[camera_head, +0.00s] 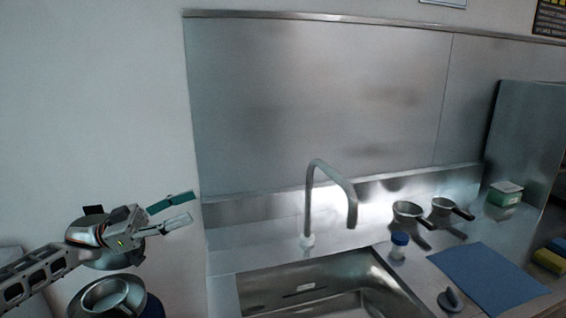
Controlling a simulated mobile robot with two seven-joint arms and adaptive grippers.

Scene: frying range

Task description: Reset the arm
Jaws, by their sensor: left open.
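My left gripper (172,212) is in the head view at the lower left, on an arm that comes in from the left edge. Its two fingers are spread apart with nothing between them. It is raised in front of the pale wall, to the left of the sink. My right gripper is not in view.
A metal sink (262,284) with a curved faucet (312,200) is in the middle. To its right are two small metal pots (407,213), a blue-capped jar (399,246), a blue mat (490,278) and a dark-handled item (451,298). A steel backsplash (320,105) rises behind.

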